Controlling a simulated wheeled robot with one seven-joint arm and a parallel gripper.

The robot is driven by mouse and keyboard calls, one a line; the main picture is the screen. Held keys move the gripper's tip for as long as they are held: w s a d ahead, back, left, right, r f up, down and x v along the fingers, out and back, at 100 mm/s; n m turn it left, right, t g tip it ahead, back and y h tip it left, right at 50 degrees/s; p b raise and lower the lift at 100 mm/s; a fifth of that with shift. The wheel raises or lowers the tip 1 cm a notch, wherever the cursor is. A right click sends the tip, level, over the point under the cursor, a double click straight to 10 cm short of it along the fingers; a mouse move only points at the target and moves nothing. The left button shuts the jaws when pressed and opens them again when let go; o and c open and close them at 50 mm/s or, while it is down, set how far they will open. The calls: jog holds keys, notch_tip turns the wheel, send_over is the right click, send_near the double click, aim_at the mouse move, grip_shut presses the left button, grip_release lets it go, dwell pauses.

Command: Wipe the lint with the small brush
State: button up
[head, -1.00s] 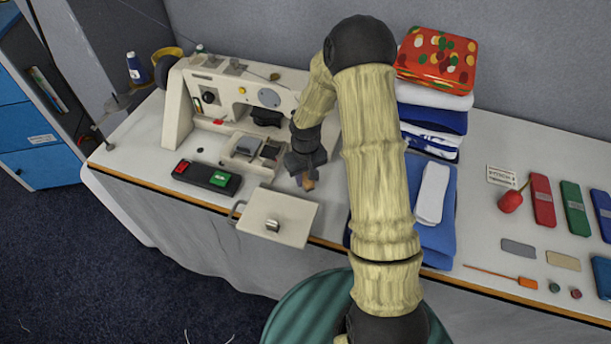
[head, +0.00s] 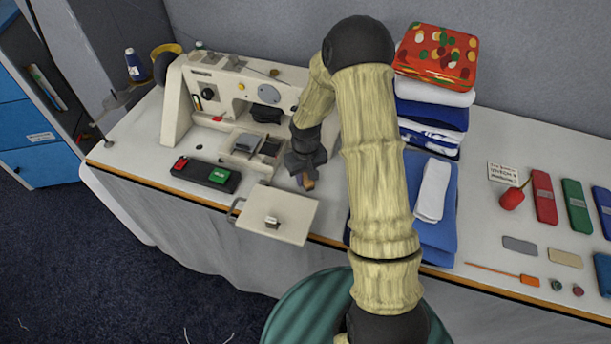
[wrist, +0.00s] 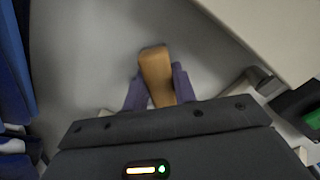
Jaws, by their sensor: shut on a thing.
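My gripper (head: 307,178) is over the white table, to the right of the sewing machine (head: 232,88). It is shut on a small tan wooden piece, which looks like the small brush (head: 309,184). In the wrist view the brush (wrist: 156,72) is between the two fingers of my gripper (wrist: 158,88), its rounded end pointing away from the camera. Its bristles do not show, and I cannot tell whether it touches the table. I cannot make out any lint in either view.
A beige plate with a small knob (head: 278,215) lies at the table's front edge, left of my gripper. Folded blue cloth (head: 437,238) lies to the right. Bare tabletop surrounds the brush.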

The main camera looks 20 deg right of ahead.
jog(key=shift+w+d+r+p, duration=0.1)
jog(key=shift+w+d+p, duration=0.35)
jog(key=shift+w, duration=0.3)
jog(key=shift+w+d+r+p, duration=0.1)
jog(key=shift+w+d+p, duration=0.1)
jog(key=shift+w+d, duration=0.4)
jog(key=shift+w+f, duration=0.1)
jog(key=shift+w, duration=0.1)
jog(key=shift+w+d+f+p, duration=0.1)
jog(key=shift+w+d+p, duration=0.05)
jog(key=shift+w+d, duration=0.55)
jog(key=shift+w+d+p, duration=0.15)
jog(key=shift+w+d, duration=0.2)
jog(key=shift+w, duration=0.55)
jog(key=shift+a, duration=0.1)
jog(key=shift+w+a, duration=0.15)
jog(key=shift+a, duration=0.1)
jog(key=shift+a, duration=0.15)
